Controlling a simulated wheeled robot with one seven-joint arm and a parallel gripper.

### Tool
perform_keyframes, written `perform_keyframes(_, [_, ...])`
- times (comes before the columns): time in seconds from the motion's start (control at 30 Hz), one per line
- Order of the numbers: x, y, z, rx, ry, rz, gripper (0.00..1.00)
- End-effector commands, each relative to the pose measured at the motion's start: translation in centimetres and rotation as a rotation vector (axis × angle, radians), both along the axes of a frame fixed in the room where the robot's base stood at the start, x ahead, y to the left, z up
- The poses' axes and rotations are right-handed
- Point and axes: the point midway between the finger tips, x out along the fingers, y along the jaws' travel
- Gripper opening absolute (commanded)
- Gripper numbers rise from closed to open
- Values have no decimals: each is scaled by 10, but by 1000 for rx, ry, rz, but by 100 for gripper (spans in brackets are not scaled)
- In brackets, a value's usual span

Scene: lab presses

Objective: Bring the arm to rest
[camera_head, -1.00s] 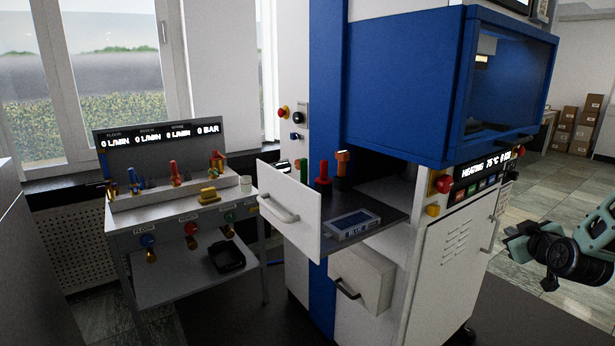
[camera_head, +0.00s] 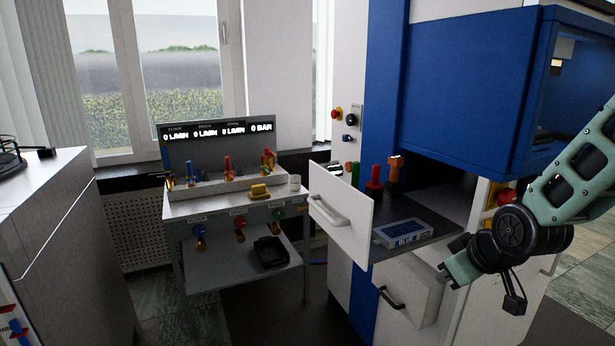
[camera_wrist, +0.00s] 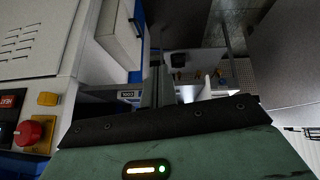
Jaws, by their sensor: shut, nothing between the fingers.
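My arm (camera_head: 575,165), in pale green and black, reaches in from the right of the head view. My gripper is at its end, in front of the blue and white press, right of the open drawer. In the wrist view my gripper (camera_wrist: 159,84) shows its fingers together with nothing held.
The open drawer (camera_head: 340,222) holds colored-handled tools and a blue-labelled box (camera_head: 402,233). A lower drawer (camera_head: 410,290) also juts out. A valve bench (camera_head: 235,205) stands left, a grey cabinet (camera_head: 60,220) far left. A red knob (camera_wrist: 34,131) is close in the wrist view.

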Motion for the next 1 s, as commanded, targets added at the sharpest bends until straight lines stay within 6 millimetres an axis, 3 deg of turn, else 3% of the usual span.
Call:
perform_keyframes(0.03, [-19,30,6,-3,53,41,0])
perform_keyframes(0.2, [-96,99,18,-27,253,122,0])
perform_keyframes(0.33, [-162,130,29,-68,390,167,0])
perform_keyframes(0.5, [-227,145,40,-125,515,203,0])
perform_keyframes(0.6, [-248,147,44,-147,554,210,0])
perform_keyframes(0.7, [-257,147,45,-157,572,212,0])
perform_keyframes(1.0, [-258,147,45,-158,574,211,0])
